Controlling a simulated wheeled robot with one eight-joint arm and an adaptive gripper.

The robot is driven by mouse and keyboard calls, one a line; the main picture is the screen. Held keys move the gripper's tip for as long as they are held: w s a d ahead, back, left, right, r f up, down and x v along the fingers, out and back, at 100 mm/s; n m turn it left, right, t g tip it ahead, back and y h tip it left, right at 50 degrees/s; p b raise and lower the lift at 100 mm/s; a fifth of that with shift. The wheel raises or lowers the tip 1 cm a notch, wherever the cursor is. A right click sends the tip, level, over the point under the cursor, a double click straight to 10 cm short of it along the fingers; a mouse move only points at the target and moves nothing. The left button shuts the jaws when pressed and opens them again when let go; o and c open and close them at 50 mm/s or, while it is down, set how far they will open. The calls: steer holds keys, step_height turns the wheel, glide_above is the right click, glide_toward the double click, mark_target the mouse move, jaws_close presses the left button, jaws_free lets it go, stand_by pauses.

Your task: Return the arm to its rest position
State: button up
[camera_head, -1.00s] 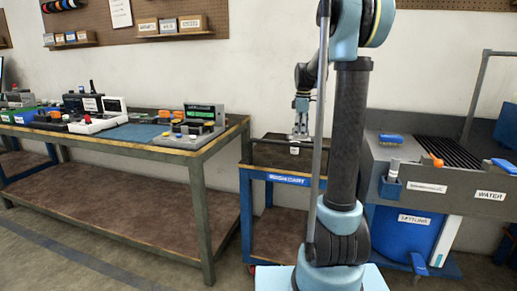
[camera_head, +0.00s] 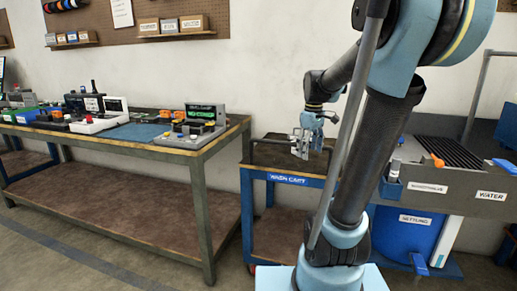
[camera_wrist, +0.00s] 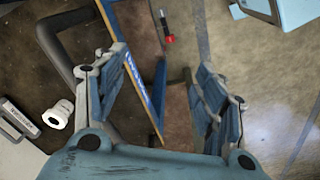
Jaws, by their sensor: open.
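My gripper (camera_head: 300,147) is above the blue wash cart (camera_head: 288,179), in front of the wall. In the wrist view its two fingers (camera_wrist: 162,72) are spread apart with nothing between them. Behind them lie the cart's edge with its blue label strip and the floor. My arm leans to the right, with its forearm reaching back down to the left towards the cart.
A workbench (camera_head: 165,148) with several devices stands at the left. A grey sink unit (camera_head: 450,178) with a blue drum (camera_head: 400,228) stands at the right. In the wrist view a white fitting (camera_wrist: 58,114) is at left and a red-and-black item (camera_wrist: 168,28) at the top.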

steer(key=s+f+m, duration=0.4)
steer(key=s+f, duration=0.3)
steer(key=s, duration=0.3)
steer(key=s+f+m+t, duration=0.1)
steer(key=s+f+m, duration=0.3)
steer(key=s+f, duration=0.3)
steer(key=s, duration=0.3)
steer(key=shift+a+f, duration=0.2)
steer(key=shift+f, duration=0.05)
steer(key=shift+w, duration=0.15)
steer(key=shift+w+f, duration=0.2)
steer(key=shift+w, duration=0.15)
